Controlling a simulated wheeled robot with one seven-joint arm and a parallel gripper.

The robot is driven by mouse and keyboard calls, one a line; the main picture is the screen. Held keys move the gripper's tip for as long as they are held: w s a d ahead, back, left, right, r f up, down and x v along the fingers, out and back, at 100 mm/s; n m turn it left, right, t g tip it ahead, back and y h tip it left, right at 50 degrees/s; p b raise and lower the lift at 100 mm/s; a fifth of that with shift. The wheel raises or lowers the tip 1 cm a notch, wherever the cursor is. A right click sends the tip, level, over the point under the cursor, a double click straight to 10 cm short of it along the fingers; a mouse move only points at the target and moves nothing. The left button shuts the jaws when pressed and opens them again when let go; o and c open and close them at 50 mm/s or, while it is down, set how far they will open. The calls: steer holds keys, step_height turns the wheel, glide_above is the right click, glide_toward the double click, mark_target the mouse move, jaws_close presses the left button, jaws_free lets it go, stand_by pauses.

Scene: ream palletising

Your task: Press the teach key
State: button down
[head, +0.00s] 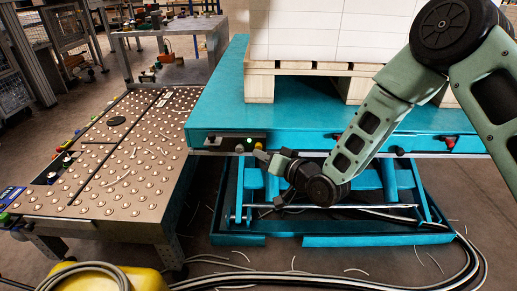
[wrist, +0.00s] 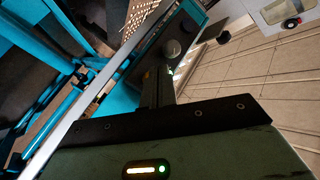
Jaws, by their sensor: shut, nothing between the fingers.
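A dark control panel (head: 228,143) with small round buttons sits on the front edge of the teal lift table (head: 215,104), toward its left end. A pale button (head: 239,149) shows on it. I cannot tell which control is the teach key. My gripper (head: 260,155) is shut and empty, just in front of the panel's right end. In the wrist view, the shut fingers (wrist: 156,82) point at the panel (wrist: 150,50), which bears dark round knobs (wrist: 172,48). The fingertips are close to the panel. I cannot tell whether they touch it, and they hide part of it.
White reams (head: 330,30) stand on a wooden pallet (head: 259,87) on the lift table. A ball-topped table (head: 140,150) with several buttons along its edge stands left. Cables (head: 300,279) and a yellow object (head: 110,279) lie at the front. More controls (head: 449,143) sit on the right of the lift edge.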

steer(key=shift+s, duration=0.35)
steer(key=shift+s+a, duration=0.15)
steer(key=shift+s, duration=2.35)
